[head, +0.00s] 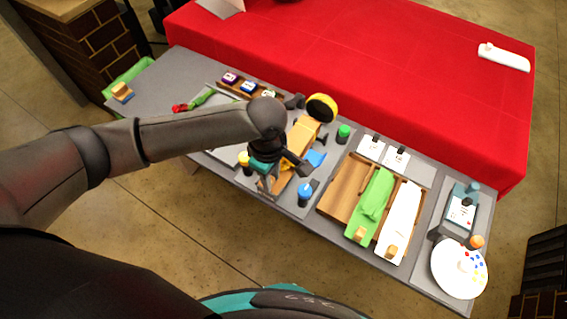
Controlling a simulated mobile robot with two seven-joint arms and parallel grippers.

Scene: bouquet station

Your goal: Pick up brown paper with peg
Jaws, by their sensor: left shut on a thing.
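My left gripper (270,174) is over the front of the grey table, shut, with its fingertips partly hidden by the wrist. A tan-brown sheet or wrap (301,132) runs from the gripper toward the back, which looks like the brown paper. Its near end, where a peg would sit, is hidden by my gripper. A round yellow flower with a dark centre (321,107) lies at the wrap's far end. My right gripper is not in view.
A wooden tray (338,199) holds green paper (373,197) and white paper (401,214), each with a peg; its left slot is bare. A blue-topped cup (305,195) and a green-capped pot (343,133) stand close by. A red-covered table (390,70) lies behind, mostly clear.

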